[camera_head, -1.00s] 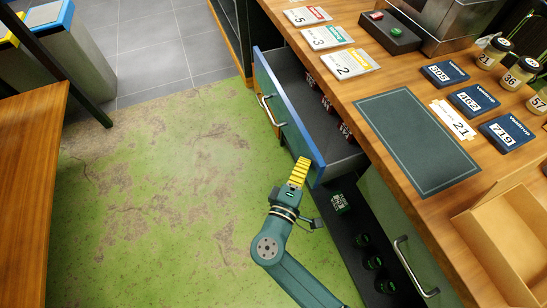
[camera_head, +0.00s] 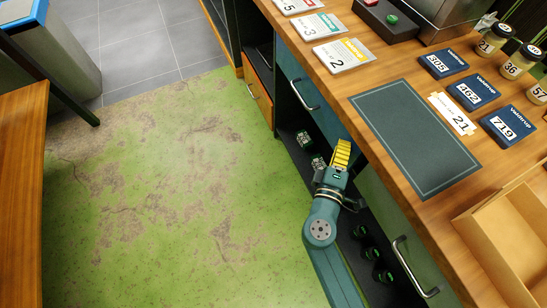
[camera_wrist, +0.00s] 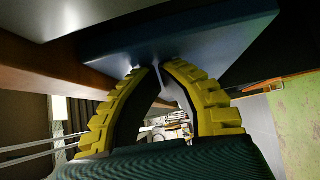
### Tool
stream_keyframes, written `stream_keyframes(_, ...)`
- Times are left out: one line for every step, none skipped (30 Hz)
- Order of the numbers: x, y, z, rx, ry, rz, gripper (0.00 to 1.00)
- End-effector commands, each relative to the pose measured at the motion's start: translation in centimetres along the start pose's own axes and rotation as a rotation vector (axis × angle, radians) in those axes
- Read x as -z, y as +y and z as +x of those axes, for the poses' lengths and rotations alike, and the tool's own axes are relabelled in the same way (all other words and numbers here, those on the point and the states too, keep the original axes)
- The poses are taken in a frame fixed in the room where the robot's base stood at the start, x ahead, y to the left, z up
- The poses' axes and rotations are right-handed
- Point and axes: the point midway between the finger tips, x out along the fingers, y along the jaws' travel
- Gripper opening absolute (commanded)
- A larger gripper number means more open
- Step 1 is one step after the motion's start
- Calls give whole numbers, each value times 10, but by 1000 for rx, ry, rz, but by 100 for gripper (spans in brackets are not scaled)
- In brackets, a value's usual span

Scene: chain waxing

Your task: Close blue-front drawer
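The blue-front drawer (camera_head: 318,92) is in under the wooden counter, its front showing below the counter edge with a metal handle (camera_head: 304,96). No drawer interior shows in the head view, and I cannot tell whether the front is fully flush. My gripper (camera_head: 342,152) has yellow ribbed fingers and is at the near lower corner of the drawer front. In the wrist view my gripper (camera_wrist: 155,68) has its fingertips almost together, with nothing seen held. The blue panel (camera_wrist: 200,35) is right at the tips; contact is unclear.
The wooden counter (camera_head: 345,92) overhangs the drawer and carries cards, jars, a dark mat (camera_head: 415,138) and a cardboard box (camera_head: 510,235). An open lower shelf (camera_head: 352,220) holds several dark green-marked items. An orange drawer front (camera_head: 258,97) is farther back. The green floor to the left is clear.

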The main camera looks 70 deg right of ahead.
Motion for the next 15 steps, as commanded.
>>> stream_keyframes(0,0,0,0,0,0,0)
stream_keyframes(0,0,0,0,0,0,0)
stream_keyframes(0,0,0,0,0,0,0)
stream_keyframes(0,0,0,0,-1,0,0)
stream_keyframes(0,0,0,0,-1,0,0)
stream_keyframes(0,0,0,0,-1,0,0)
stream_keyframes(0,0,0,0,-1,0,0)
stream_keyframes(0,0,0,0,-1,0,0)
stream_keyframes(0,0,0,0,-1,0,0)
stream_keyframes(0,0,0,0,-1,0,0)
stream_keyframes(0,0,0,0,-1,0,0)
stream_keyframes(1,0,-1,0,0,0,0)
stream_keyframes(2,0,-2,0,0,0,0)
stream_keyframes(4,0,-3,0,1,0,0)
stream_keyframes(7,0,-6,0,2,0,0)
